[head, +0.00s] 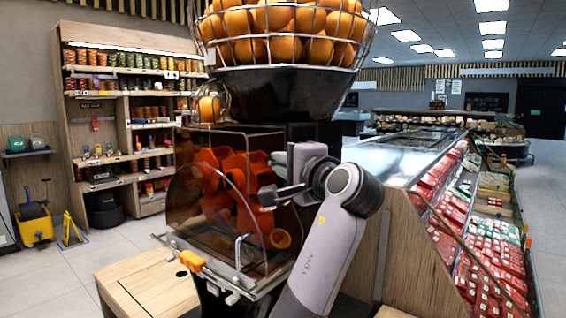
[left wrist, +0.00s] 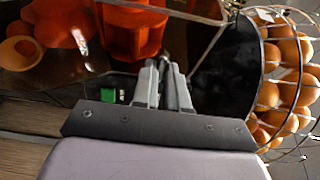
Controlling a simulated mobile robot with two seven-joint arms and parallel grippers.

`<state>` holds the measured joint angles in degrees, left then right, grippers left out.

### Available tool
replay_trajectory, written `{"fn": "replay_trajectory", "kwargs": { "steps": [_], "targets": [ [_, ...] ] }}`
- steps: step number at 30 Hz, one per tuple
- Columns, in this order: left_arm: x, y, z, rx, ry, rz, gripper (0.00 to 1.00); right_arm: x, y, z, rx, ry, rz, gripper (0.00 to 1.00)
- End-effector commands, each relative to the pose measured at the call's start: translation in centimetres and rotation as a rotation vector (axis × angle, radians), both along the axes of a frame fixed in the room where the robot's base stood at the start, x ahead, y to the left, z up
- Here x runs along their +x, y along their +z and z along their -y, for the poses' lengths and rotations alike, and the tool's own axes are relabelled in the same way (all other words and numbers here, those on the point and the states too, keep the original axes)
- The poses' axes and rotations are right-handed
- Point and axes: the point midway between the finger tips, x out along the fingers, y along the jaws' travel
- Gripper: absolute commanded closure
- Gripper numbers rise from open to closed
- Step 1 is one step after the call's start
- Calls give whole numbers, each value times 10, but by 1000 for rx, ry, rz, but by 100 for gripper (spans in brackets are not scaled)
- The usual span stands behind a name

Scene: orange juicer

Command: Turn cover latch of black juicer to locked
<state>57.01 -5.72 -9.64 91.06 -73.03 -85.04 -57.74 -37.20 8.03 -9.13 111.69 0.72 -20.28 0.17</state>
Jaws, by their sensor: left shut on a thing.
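The black juicer (head: 306,91) stands in the middle of the head view, with a clear smoked cover (head: 186,205) over its orange squeezing parts (head: 238,180). My left gripper (head: 266,196) is at the right part of the cover front, its fingers pointing left. In the left wrist view its two fingers (left wrist: 165,66) are close together, shut on a small part at the cover edge, which I take to be the cover latch. The fingers mostly hide that latch, so its turn angle cannot be told. My right gripper is not in view.
A wire basket of oranges (head: 284,45) sits on top of the juicer, and it also shows in the left wrist view (left wrist: 283,85). An orange tab (head: 192,261) and a metal tap (head: 238,250) are at the front. A chilled display (head: 470,215) stands to the right.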

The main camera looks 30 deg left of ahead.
Motion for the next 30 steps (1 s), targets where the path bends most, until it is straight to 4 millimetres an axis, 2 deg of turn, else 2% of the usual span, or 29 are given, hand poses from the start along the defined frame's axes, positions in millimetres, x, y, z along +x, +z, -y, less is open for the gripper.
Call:
{"fn": "replay_trajectory", "kwargs": {
  "steps": [15,16,18,26,30],
  "targets": [
    [0,-1,0,1,1,-26,100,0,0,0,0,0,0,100],
    [0,-1,0,1,1,-26,84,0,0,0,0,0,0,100],
    [0,-1,0,1,1,-25,62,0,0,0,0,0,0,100],
    [0,0,0,2,1,-23,62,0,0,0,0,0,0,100],
    [-4,-1,8,2,-1,-21,62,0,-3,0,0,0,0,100]
  ]
}}
